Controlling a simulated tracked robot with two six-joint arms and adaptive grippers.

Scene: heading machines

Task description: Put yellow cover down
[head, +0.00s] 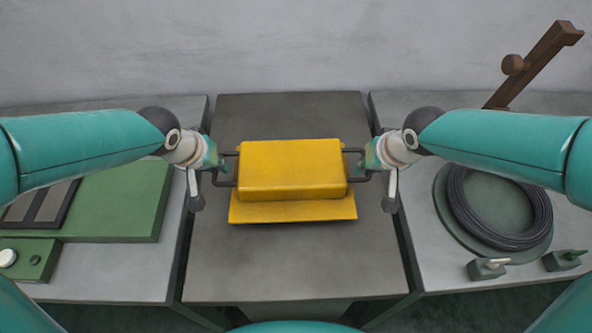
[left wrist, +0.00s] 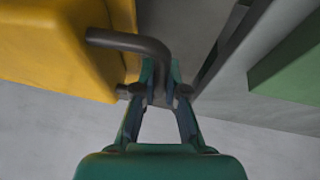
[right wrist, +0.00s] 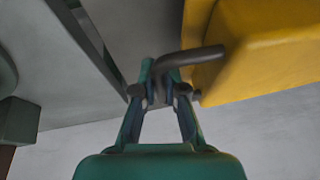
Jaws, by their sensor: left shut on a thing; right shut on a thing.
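The yellow cover (head: 292,170) is a box shape with a wider flange at its front lower edge and a dark bar handle on each side. It is over the middle of the dark centre table in the head view; I cannot tell whether it touches the top. My left gripper (head: 222,165) is shut on the left handle, which also shows in the left wrist view (left wrist: 135,42). My right gripper (head: 368,165) is shut on the right handle, which also shows in the right wrist view (right wrist: 190,56). What lies under the cover is hidden.
The dark centre table (head: 292,265) is bare around the cover. Narrow gaps part it from the side tables. The left table bears a green board (head: 125,205) and a green control box (head: 30,258). The right table bears a wire coil (head: 535,215), small green blocks (head: 488,269) and a brown lever (head: 535,62).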

